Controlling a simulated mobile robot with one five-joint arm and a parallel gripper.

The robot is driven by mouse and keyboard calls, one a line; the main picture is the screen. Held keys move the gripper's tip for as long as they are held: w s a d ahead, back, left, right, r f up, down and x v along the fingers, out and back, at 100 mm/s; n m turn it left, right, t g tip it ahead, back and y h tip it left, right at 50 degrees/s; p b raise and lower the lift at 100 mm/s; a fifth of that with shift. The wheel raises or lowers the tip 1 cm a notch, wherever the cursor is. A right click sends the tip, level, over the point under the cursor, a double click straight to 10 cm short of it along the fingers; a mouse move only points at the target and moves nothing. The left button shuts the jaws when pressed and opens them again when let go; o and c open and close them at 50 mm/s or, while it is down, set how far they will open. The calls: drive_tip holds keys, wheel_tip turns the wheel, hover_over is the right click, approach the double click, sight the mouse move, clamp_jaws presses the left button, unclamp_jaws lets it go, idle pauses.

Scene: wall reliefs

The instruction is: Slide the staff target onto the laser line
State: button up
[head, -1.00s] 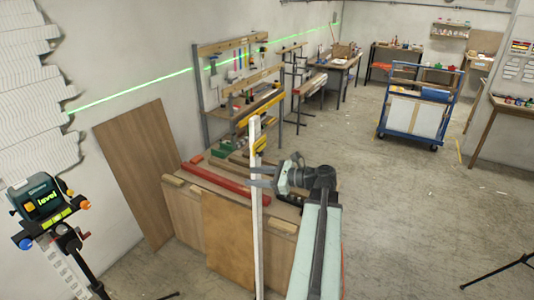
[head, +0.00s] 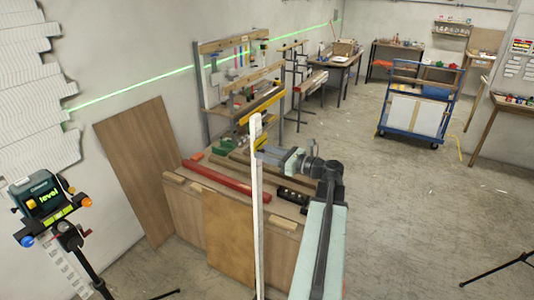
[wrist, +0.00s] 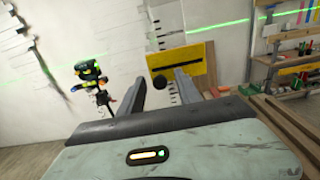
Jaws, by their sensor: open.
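The white staff (head: 257,200) stands upright in front of the workbench in the head view. Its yellow target (head: 261,140) sits near the top, partly behind the staff. My gripper (head: 268,153) is open at the target's height. The green laser line (head: 140,90) crosses the wall, rising to the right in the head view.
A laser level on a tripod (head: 42,200) stands at the left. The workbench (head: 185,210) holds a red beam (head: 225,180) and wooden strips. A rack (head: 240,75) stands behind it. A blue cart (head: 415,110) is at the back right. The floor right of my arm is mostly clear.

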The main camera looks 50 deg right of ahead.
clamp_jaws()
idle(1.4)
